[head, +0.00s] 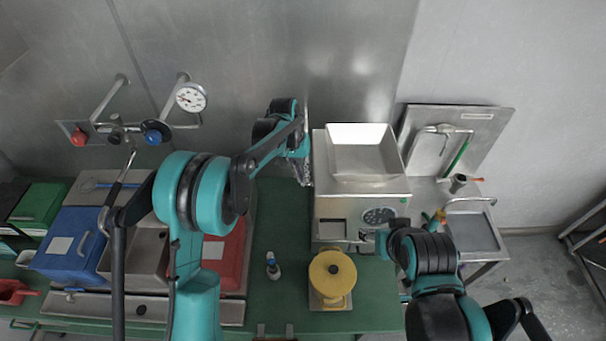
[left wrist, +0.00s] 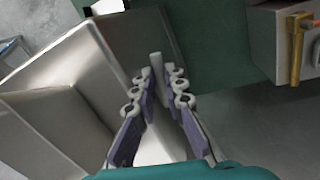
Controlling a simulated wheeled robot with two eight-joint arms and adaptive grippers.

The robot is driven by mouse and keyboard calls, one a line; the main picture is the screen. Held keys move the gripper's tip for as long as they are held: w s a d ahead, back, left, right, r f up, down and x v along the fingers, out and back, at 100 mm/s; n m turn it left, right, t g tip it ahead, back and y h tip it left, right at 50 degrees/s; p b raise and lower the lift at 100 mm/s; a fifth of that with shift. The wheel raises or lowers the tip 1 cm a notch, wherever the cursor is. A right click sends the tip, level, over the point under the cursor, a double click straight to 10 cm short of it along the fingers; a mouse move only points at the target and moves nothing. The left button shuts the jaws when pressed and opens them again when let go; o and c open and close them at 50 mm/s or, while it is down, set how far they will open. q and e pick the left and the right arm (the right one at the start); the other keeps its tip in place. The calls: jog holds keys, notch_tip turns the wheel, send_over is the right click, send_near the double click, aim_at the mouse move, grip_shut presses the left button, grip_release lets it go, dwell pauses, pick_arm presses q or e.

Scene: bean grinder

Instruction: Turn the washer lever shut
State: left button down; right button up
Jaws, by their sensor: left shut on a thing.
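My left arm reaches across the green table to the left side of the steel machine (head: 362,215). Its gripper (head: 306,170) points down beside the machine's wall, small and partly hidden in the head view. In the left wrist view the two fingers of the left gripper (left wrist: 158,88) converge on a short grey lever-like rod (left wrist: 156,62), and are shut on it. I cannot tell from the frames how far the rod is turned. The steel machine (left wrist: 85,65) fills the left of that view, close to the fingers.
A brass handle (left wrist: 296,48) sits on a grey box at the right of the wrist view. Wall pipes with a gauge (head: 191,97) are at left; a steel sink (head: 472,232) is at right.

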pick_arm(q)
jog(key=shift+w+a+r+m+g+y+b, duration=0.1)
jog(key=shift+w+a+m+g+y+b, duration=0.45)
jog(key=shift+m, duration=2.1)
jog(key=shift+w+a+f+m+g+y+b, duration=0.15)
jog(key=shift+w+a+m+b, duration=0.65)
jog(key=shift+m, duration=1.8)
jog(key=shift+w+a+r+m+g+y+b, duration=0.25)
jog(key=shift+w+m+b, duration=0.8)
jog(key=shift+m, duration=1.6)
jog(key=shift+w, duration=0.1)
jog(key=c, duration=1.9)
grip_release()
jog(key=shift+f, duration=0.1)
jog(key=shift+o, duration=0.2)
jog(key=v, duration=0.7)
jog(key=shift+r, duration=0.25)
jog(key=shift+d+f, duration=0.1)
